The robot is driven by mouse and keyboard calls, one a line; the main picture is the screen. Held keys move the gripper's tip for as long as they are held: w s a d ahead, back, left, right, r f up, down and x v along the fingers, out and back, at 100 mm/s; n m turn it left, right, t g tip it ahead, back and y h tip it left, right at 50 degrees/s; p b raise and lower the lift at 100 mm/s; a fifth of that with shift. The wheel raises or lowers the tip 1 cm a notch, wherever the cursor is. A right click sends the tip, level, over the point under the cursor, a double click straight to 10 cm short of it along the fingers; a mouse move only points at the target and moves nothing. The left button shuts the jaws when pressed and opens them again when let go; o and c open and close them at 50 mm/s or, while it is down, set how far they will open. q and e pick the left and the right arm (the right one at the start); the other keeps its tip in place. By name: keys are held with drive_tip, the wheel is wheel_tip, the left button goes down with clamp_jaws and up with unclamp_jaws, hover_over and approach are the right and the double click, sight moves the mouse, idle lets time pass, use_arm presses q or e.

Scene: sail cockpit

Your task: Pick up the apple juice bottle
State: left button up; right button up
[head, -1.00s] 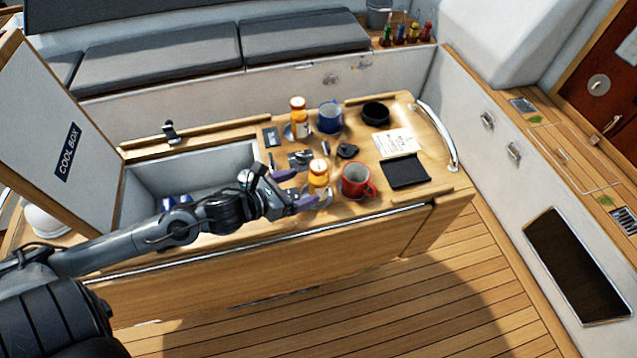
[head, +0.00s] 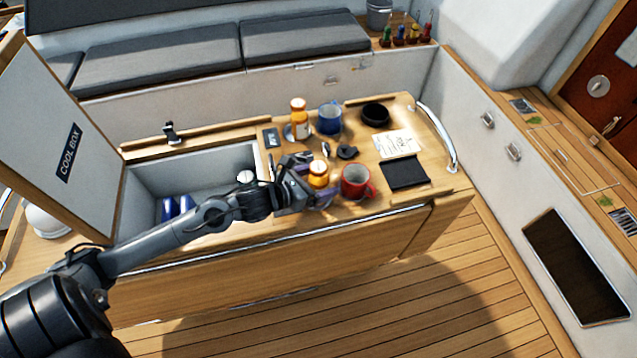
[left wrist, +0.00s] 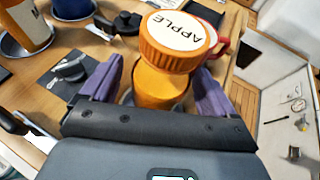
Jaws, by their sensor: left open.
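The apple juice bottle (head: 318,175) is orange and stands upright on the wooden table, left of the red mug. In the left wrist view its orange cap (left wrist: 178,40) reads "APPLE". My left gripper (head: 307,184) is open, with its purple fingers on either side of the bottle. In the left wrist view the fingers of the gripper (left wrist: 155,90) flank the bottle body below the cap, and I cannot tell whether they touch it. My right gripper is not in view.
A red mug (head: 356,181) stands close right of the bottle. A second orange bottle (head: 299,118), a blue mug (head: 330,118) and a black bowl (head: 376,114) stand behind. The open cool box (head: 190,170) lies to the left. A black mat (head: 404,172) lies right.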

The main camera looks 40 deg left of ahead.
use_arm(q)
drive_tip(key=c, duration=1.3)
drive_tip(key=shift+o, duration=0.2)
